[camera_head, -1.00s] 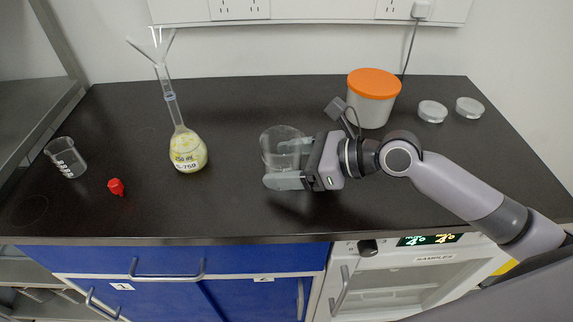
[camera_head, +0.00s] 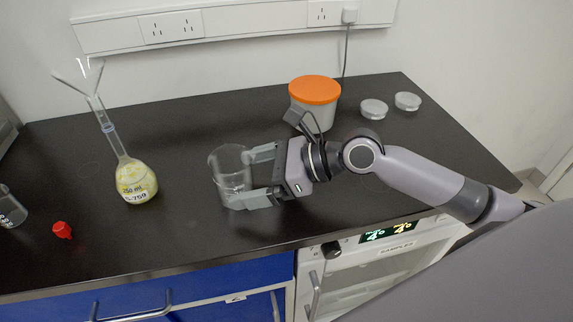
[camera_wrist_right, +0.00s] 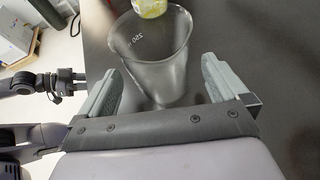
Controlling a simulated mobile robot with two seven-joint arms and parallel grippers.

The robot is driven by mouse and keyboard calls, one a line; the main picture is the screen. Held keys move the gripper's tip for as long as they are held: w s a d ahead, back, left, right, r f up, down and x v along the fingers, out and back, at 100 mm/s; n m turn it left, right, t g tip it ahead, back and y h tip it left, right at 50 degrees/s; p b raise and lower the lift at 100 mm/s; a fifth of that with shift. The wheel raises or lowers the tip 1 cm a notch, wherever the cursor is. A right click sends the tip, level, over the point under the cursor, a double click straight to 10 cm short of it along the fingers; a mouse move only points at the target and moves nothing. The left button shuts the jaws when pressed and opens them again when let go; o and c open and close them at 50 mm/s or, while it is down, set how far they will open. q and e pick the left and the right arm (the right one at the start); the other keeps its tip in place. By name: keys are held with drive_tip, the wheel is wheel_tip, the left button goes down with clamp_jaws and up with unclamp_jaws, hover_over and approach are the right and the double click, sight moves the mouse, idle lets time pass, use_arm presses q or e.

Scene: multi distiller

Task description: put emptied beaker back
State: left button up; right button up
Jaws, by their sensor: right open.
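A clear, empty-looking glass beaker (camera_head: 228,178) stands upright on the black bench top. My right gripper (camera_head: 256,178) is open just to the right of the beaker, its fingers pointing left toward it. In the right wrist view the beaker (camera_wrist_right: 155,55) stands ahead of the two spread fingers (camera_wrist_right: 160,88), with its near part reaching between them. My left gripper is not seen in the head view; an arm part shows at the left of the wrist view.
A volumetric flask (camera_head: 135,182) with yellowish contents and a funnel stands left. A red cap (camera_head: 62,230) and another beaker (camera_head: 10,208) are farther left. An orange-lidded tub (camera_head: 315,100) and two clear dishes (camera_head: 374,109) stand at the back right. The bench front is clear.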

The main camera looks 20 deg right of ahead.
drive_tip(key=v, duration=0.8)
drive_tip(key=shift+s+d, duration=0.1)
drive_tip(key=shift+d, duration=0.05)
drive_tip(key=shift+s+d+r, duration=0.25)
drive_tip(key=shift+d, duration=0.15)
